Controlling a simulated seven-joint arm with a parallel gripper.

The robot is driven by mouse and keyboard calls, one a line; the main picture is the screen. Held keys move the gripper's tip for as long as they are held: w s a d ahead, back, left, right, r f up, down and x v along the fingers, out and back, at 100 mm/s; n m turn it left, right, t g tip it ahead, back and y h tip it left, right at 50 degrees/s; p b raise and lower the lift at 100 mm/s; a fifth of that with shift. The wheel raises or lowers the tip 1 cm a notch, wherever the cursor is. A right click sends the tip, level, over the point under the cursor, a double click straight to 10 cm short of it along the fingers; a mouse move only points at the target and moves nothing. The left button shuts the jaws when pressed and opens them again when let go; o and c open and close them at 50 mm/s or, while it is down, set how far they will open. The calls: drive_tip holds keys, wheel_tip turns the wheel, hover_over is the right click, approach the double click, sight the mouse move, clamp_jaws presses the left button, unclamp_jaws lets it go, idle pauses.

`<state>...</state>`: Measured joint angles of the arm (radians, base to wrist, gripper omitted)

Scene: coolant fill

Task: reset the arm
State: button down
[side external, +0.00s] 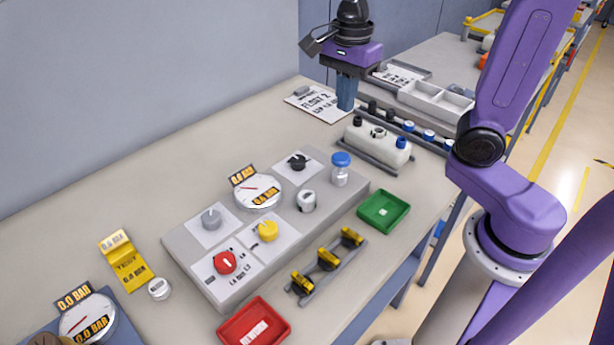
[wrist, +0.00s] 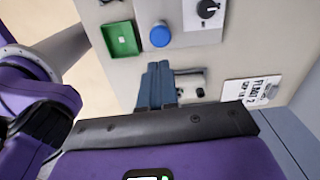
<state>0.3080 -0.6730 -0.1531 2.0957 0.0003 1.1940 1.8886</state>
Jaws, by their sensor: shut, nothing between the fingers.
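My gripper (side external: 346,106) is at the far end of the bench, pointing down with its blue-grey fingers together and nothing between them. In the side view it hangs in front of the white "FLOAT 2" card (side external: 316,104) and behind the white tank (side external: 377,146); its exact height above the bench is hard to tell. In the wrist view the closed fingers (wrist: 158,68) show in the middle, with the card (wrist: 252,92) to their right. The fingers hide part of what lies beneath them there.
A grey panel (side external: 190,255) with knobs and a gauge stands mid-bench, with a blue-capped bottle (side external: 340,170) on it. Green (side external: 384,211) and red (side external: 254,322) trays lie near the front edge. A rack of caps (side external: 408,127) and a white divided tray (side external: 436,101) stand beyond the tank.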

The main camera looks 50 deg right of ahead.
drive_tip(key=s+f+n, duration=0.3)
drive_tip(key=s+n, duration=0.6)
drive_tip(key=n, duration=0.6)
drive_tip(key=s+f+n, duration=0.4)
drive_tip(key=s+n, duration=0.6)
drive_tip(key=n, duration=0.5)
drive_tip(key=shift+a, duration=0.35)
